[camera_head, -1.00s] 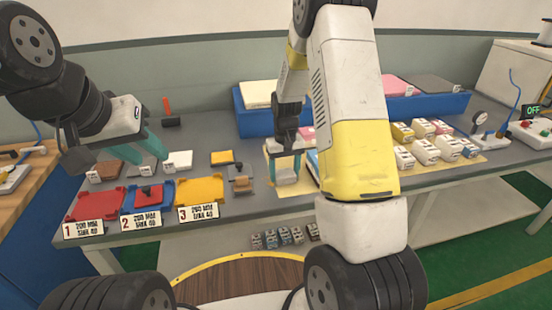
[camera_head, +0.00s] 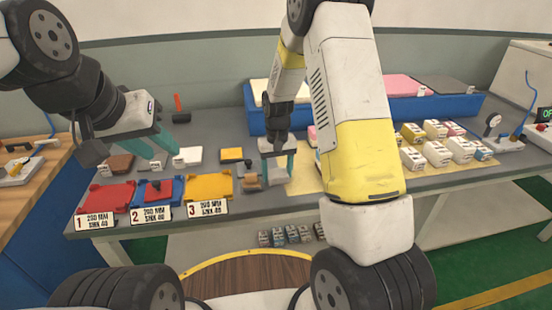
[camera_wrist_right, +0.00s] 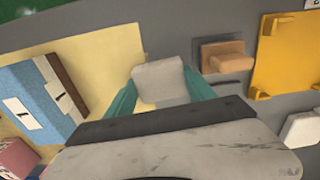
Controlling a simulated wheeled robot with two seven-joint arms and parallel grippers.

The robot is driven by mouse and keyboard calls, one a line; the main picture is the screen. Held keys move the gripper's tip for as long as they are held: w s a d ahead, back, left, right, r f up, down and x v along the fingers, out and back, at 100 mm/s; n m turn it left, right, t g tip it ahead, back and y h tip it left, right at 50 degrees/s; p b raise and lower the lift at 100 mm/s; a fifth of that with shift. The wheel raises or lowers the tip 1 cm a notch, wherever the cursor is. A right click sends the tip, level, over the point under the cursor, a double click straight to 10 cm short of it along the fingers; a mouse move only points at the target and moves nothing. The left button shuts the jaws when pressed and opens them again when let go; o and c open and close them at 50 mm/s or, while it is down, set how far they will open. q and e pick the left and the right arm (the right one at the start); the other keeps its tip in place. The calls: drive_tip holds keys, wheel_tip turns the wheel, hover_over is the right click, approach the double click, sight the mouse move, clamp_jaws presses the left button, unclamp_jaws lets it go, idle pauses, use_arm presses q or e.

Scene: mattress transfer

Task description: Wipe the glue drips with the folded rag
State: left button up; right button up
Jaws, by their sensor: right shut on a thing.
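My right gripper (camera_head: 277,170) is shut on a pale grey-white folded rag (camera_wrist_right: 160,83), held between its teal fingers in the right wrist view. In the head view the rag shows pale between the fingers. It is over the left edge of the cream mat (camera_head: 304,181), just right of a tan wooden block (camera_head: 251,182); I cannot tell whether it touches the surface. The wooden block also shows in the right wrist view (camera_wrist_right: 226,60). My left gripper (camera_head: 160,150) is open and empty above the back left of the bench. I cannot make out any glue drips.
Red (camera_head: 107,197), blue (camera_head: 177,190) and yellow (camera_head: 209,186) trays with number cards line the bench's front left. Several small boxes (camera_head: 436,148) stand at the right, and a long blue bin (camera_head: 440,105) at the back. My right arm hides part of the bench.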

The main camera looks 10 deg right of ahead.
sight(292, 179)
drive_tip(key=shift+a, duration=1.05)
drive_tip(key=shift+d, duration=0.15)
drive_tip(key=shift+d, duration=3.65)
drive_tip(key=shift+a+f, duration=0.2)
drive_tip(key=shift+a, duration=0.05)
drive_tip(key=shift+s+a+r, duration=0.1)
drive_tip(key=shift+a, duration=1.65)
drive_tip(key=shift+s+a+r, duration=0.1)
drive_tip(key=shift+a, duration=1.65)
drive_tip(key=shift+a+f, duration=0.1)
